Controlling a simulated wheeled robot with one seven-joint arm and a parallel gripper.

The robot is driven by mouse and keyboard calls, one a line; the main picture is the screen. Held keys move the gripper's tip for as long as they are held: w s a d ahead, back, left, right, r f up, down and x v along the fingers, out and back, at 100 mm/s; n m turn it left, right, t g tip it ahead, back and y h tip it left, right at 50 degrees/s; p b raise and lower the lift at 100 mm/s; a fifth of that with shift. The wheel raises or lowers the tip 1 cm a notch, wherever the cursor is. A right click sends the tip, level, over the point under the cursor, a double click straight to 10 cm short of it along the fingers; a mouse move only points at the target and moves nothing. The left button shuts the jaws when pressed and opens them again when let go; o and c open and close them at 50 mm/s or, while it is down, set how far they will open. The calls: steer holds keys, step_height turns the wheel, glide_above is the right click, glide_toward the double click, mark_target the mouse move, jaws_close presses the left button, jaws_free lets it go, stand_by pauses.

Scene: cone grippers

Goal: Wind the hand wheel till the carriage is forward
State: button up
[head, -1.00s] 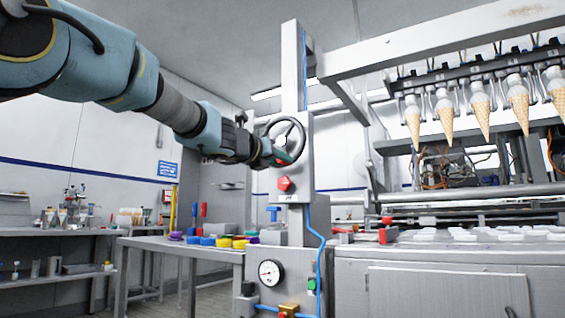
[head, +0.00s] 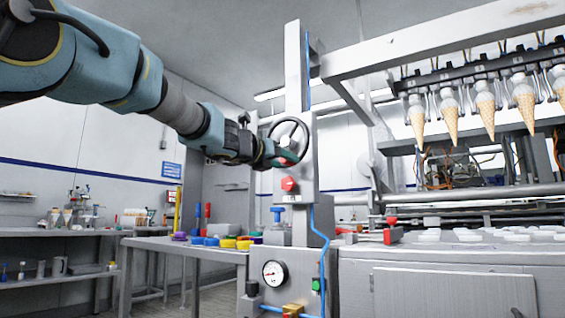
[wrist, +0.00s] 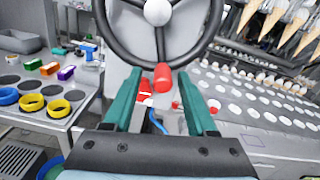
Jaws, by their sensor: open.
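The black hand wheel (head: 290,138) is mounted on the upright grey post, with a white hub (wrist: 158,12) in the wrist view. Its red handle (wrist: 162,77) sits at the lower rim, between my gripper's teal fingers. My gripper (wrist: 160,82) is open, with a gap visible on both sides of the handle. In the head view my gripper (head: 281,159) is at the wheel's lower left. The overhead carriage with its row of cone grippers (head: 468,78) holds several wafer cones at the upper right; its travel position is hard to judge.
A red hexagonal knob (head: 289,184) is on the post below the wheel. A pressure gauge (head: 274,273) and blue hose (head: 325,240) are lower down. A side table (head: 190,249) with coloured rings stands left. A bench (head: 450,258) with white round pieces is right.

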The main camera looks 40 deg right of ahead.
steer(key=v, duration=1)
steer(key=shift+a+b, duration=0.35)
steer(key=shift+s, duration=0.1)
